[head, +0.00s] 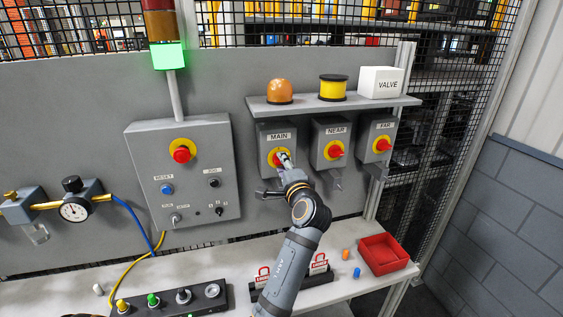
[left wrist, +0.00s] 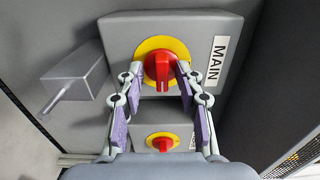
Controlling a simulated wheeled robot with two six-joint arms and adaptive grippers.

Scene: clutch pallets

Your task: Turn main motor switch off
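The MAIN switch is a grey box (head: 264,139) with a yellow disc and a red knob, on the grey panel under a shelf. In the left wrist view its red knob (left wrist: 160,69) points along the picture's vertical. My left gripper (head: 284,158) is at this knob and partly hides it in the head view. In the left wrist view the left gripper's fingertips (left wrist: 159,72) stand one on each side of the knob, close to it. Firm contact on both sides does not show, so it looks open around the knob. My right gripper is not in view.
The NEAR switch (head: 335,150) and FAR switch (head: 383,145) sit to the right. A shelf (head: 350,104) juts out above. A control box (head: 205,135) with a red button is at left. Below, a bench holds a red tray (head: 384,254) and red lockout padlocks (head: 320,262).

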